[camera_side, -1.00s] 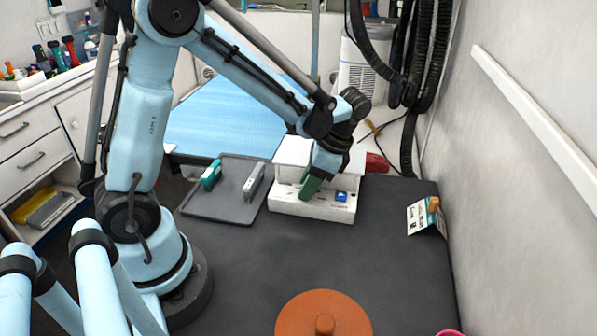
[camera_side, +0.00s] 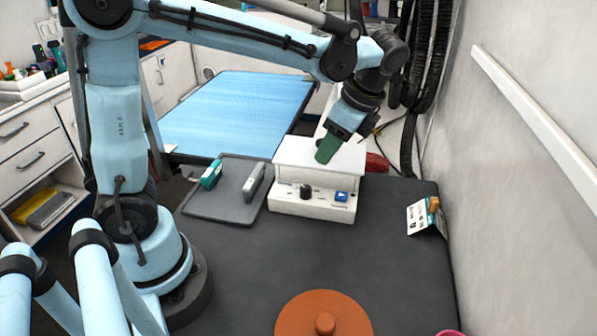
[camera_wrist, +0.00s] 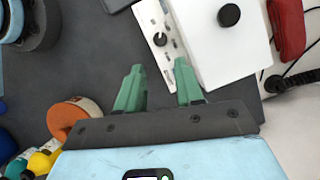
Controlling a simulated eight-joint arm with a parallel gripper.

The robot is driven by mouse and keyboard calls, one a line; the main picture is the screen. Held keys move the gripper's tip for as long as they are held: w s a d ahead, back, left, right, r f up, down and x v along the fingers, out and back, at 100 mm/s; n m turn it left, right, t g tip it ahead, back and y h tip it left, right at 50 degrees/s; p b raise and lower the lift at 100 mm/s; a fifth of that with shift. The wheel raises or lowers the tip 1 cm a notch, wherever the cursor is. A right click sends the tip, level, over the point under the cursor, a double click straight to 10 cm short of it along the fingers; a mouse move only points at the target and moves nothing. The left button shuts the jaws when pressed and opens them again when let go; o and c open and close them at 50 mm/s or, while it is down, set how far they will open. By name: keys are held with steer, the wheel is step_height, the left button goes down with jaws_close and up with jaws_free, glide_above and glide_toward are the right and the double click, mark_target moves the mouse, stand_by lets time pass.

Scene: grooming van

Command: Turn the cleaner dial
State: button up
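The cleaner is a white box (camera_side: 310,156) with a low front panel. My gripper (camera_side: 325,157) hovers over the box's white top, above and behind the dial. In the wrist view the green fingers of my gripper (camera_wrist: 160,66) stand apart with nothing between them. A black round knob (camera_wrist: 229,15) sits on the box's top.
A grey tray (camera_side: 222,213) with a teal tool (camera_side: 211,175) and a grey tool (camera_side: 254,182) lies left of the cleaner. A red object (camera_side: 377,163) is right behind it. A card stand (camera_side: 418,217) is at right, an orange round lid (camera_side: 345,314) in front. The dark tabletop between is clear.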

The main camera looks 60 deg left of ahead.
steer(key=shift+s+d+r+m+t+y, duration=0.15)
steer(key=shift+s+m+t, duration=0.3)
steer(key=shift+m, duration=0.65)
steer(key=shift+s+d+r+m+t+y, duration=0.15)
steer(key=shift+s+m+t, duration=0.3)
steer(key=shift+m, duration=0.65)
steer(key=n+h, duration=0.4)
steer(key=n, duration=0.3)
glide_toward(305, 188)
steer(key=shift+t, duration=0.4)
steer(key=shift+s+a+f, duration=0.1)
steer(key=shift+f, duration=2.1)
steer(key=shift+s+a+f, duration=0.1)
steer(key=shift+f, duration=2.1)
jaws_close()
